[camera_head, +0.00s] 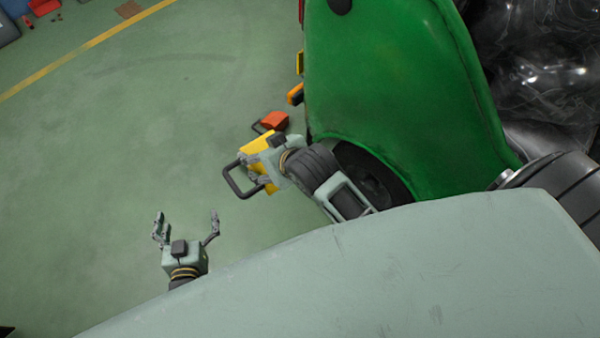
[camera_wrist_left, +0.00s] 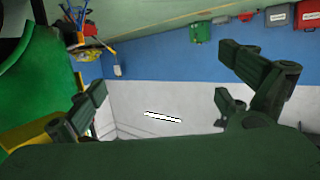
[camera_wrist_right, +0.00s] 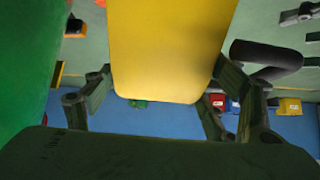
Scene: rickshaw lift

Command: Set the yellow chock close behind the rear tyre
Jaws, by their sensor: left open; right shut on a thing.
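The yellow chock (camera_head: 258,143) is in my right gripper (camera_head: 264,166), with its dark loop handle out to the left. In the right wrist view the chock (camera_wrist_right: 170,50) fills the space between the fingers. The rear tyre (camera_head: 347,158) shows under the green bodywork, partly hidden by my right arm. The chock is left of the tyre with a gap between them; its height above the floor is hard to tell. My left gripper (camera_head: 187,216) is open and empty over bare floor, below left of the chock.
A red-orange chock (camera_head: 275,120) with a dark handle is just beyond the yellow one, near the green vehicle body (camera_head: 400,80). Orange and yellow parts stick out from the vehicle's rear. The green floor (camera_head: 150,120) to the left is clear, crossed by a yellow line.

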